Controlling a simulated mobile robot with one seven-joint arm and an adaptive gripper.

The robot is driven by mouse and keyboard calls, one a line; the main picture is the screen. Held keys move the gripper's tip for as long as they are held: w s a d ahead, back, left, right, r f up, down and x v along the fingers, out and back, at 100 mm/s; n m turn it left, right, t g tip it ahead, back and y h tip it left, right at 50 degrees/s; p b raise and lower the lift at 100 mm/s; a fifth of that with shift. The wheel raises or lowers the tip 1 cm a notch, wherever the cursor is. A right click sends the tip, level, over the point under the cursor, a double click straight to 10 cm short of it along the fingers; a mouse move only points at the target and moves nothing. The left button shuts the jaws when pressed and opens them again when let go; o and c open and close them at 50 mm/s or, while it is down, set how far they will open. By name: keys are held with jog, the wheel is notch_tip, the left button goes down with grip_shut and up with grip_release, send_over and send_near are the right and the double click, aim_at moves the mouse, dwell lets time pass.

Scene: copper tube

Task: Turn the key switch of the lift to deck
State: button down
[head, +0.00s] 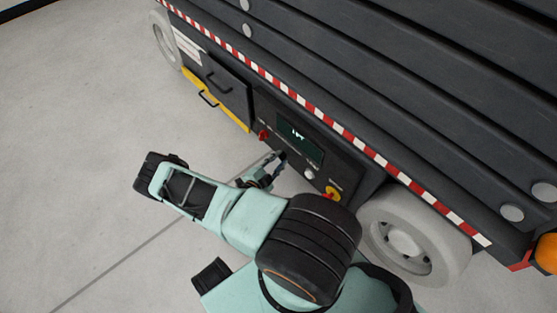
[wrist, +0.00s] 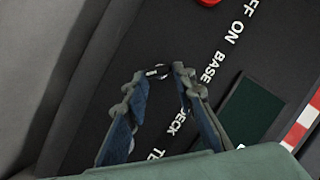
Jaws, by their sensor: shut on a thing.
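The lift's dark control panel (head: 326,170) is on the side of the machine, below the red and white stripe. It also fills much of the wrist view (wrist: 100,60), with white lettering OFF, ON, BASE, DECK and part of another word. The key switch (wrist: 157,71) shows as a small silver piece between my fingertips; its exact angle is hard to read. My gripper (wrist: 157,75) is shut on it, one finger on each side. In the head view my gripper (head: 277,159) is against the panel and hides the key switch.
A red control (head: 263,135) sits left of the dark green display (head: 299,136). A pale knob (head: 310,174) and a red and yellow button (head: 332,194) are to the right. A wheel (head: 408,238) stands below the chassis. The floor on the left is clear.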

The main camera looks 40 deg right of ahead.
dwell(0.4)
jog(key=c, duration=1.6)
grip_release()
jog(key=v, duration=0.7)
jog(key=shift+a, duration=0.25)
